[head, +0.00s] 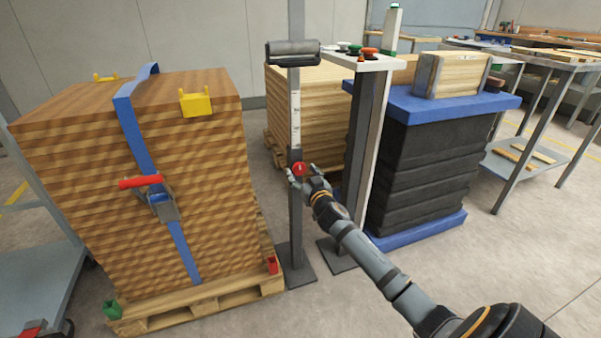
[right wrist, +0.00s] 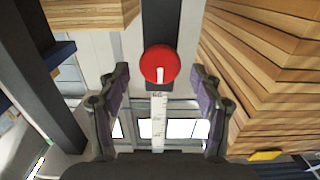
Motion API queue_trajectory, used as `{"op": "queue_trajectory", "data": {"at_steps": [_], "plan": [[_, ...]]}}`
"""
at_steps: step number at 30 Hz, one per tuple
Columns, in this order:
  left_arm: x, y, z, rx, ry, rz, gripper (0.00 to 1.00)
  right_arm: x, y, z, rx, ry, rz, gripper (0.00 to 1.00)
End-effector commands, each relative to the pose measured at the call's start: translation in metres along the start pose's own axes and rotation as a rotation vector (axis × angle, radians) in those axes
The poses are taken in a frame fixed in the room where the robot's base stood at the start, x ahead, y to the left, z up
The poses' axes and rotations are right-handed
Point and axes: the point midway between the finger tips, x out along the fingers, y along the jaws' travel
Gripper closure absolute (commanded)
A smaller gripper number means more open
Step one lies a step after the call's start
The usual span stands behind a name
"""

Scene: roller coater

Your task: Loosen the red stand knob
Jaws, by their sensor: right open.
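The red stand knob (head: 299,169) sits on the front of a slim grey roller stand (head: 295,215) in the head view. In the right wrist view the round red knob (right wrist: 160,65) shows a white mark on its face, pointing toward the scale strip (right wrist: 159,118). My right gripper (head: 304,178) is at the knob in the head view. In the right wrist view the right gripper (right wrist: 160,82) is open, one finger on each side of the knob, with gaps between. I cannot tell how far the fingertips are from it in depth. My left gripper is not in view.
A strapped wood stack (head: 75,200) on a pallet stands left of the stand. A control post (head: 365,125) stands close on the right, before a dark lift table with a blue top (head: 405,104). Floor in front is clear.

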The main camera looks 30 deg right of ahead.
Motion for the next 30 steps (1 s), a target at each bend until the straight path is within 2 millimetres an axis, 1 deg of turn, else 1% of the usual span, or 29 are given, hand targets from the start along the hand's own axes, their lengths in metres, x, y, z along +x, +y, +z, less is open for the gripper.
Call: {"op": "queue_trajectory", "data": {"at_steps": [1,4,12,21,24,30], "plan": [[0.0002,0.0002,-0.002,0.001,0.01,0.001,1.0,0.006,-0.0001,-0.0003,0.003,0.001,0.001,0.34],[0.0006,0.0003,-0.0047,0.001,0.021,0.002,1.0,0.0124,-0.0003,-0.0001,0.001,0.0,0.0,0.34],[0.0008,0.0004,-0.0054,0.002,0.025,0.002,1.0,0.0139,-0.0004,0.0001,0.0,0.0,-0.001,0.34],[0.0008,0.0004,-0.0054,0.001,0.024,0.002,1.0,0.0137,-0.0004,0.0002,0.0,0.0,-0.001,0.75],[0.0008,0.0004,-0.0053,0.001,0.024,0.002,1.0,0.0137,-0.0005,0.0002,0.0,0.0,-0.001,0.87],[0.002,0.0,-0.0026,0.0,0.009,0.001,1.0,0.0137,-0.0006,-0.0003,-0.015,0.0,-0.001,0.87]]}}
